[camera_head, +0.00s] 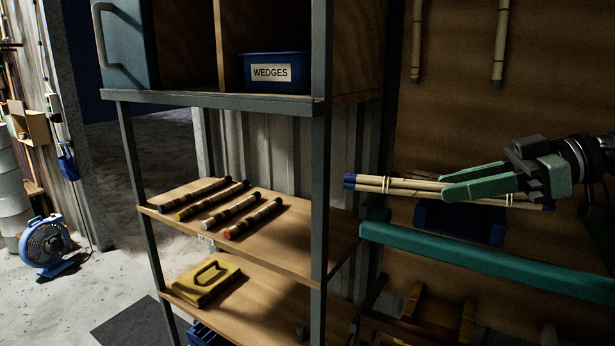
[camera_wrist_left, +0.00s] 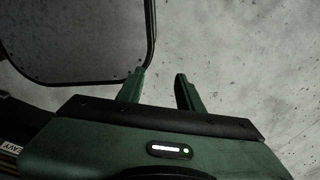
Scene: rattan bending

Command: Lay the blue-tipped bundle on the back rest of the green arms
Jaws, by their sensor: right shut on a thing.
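The blue-tipped bundle (camera_head: 385,184) is several tan sticks tied together, with blue ends at both left and right in the head view. My right gripper (camera_head: 446,186) is shut on it near its middle and holds it roughly level. The bundle shows above a long green arm (camera_head: 470,253) that runs across the right side. A dark blue piece (camera_head: 462,223) shows behind and below the bundle; I cannot tell whether they touch. My left gripper shows only in the left wrist view (camera_wrist_left: 160,80), its fingers apart and empty above grey floor.
A blue fan (camera_head: 46,244) stands on the floor.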

